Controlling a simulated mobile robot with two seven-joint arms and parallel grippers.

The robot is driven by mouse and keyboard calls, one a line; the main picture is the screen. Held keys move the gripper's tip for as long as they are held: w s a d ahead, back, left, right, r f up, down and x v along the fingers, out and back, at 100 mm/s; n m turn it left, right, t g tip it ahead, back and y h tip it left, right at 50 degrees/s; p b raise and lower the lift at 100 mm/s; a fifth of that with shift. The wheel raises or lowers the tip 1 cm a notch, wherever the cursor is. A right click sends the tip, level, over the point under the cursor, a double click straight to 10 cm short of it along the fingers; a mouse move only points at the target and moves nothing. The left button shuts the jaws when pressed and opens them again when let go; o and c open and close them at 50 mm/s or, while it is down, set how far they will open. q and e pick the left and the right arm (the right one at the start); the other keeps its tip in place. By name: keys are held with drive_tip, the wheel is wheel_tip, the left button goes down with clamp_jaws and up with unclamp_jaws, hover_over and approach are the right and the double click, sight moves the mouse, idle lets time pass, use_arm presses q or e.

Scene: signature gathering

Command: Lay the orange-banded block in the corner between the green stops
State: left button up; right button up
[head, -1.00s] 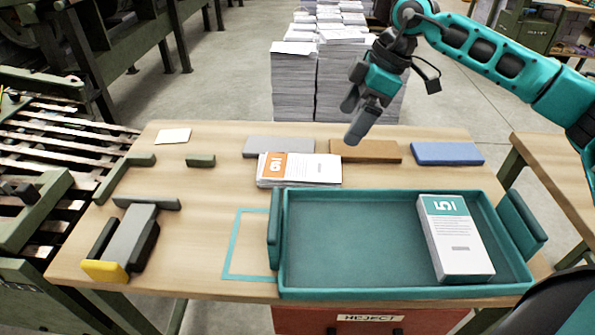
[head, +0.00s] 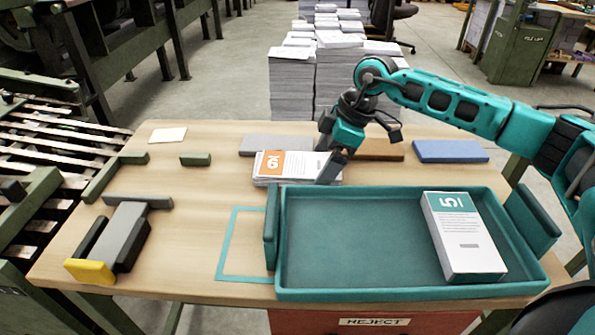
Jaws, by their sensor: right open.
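The orange-banded block (head: 272,166), a white paper stack with an orange band marked 6, lies on the wooden table behind the teal tray. My right gripper (head: 330,169) is open at the block's right end, with its fingers pointing down. It covers that end, and I cannot tell whether it touches the block. Dark green stops stand at the table's left: a long one (head: 101,179), a short one (head: 134,158) meeting its far end, and a small separate one (head: 195,160). The corner area between them is bare. My left gripper is out of view.
The teal tray (head: 350,293) holds a teal-banded block (head: 463,240) marked 5. Grey (head: 262,144), brown (head: 385,150) and blue (head: 450,151) slabs lie along the back. A yellow-ended grey device (head: 122,238) sits front left. The table between block and stops is clear.

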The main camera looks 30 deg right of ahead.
drive_tip(key=shift+c, duration=0.3)
drive_tip(key=shift+c, duration=0.7)
drive_tip(key=shift+r, duration=0.1)
drive_tip(key=c, duration=0.9)
drive_tip(key=shift+o, duration=0.2)
wheel_tip(320, 180, up, 20)
drive_tip(key=p, duration=0.5)
drive_tip(key=shift+p, duration=0.4)
drive_tip(key=shift+a, duration=0.1)
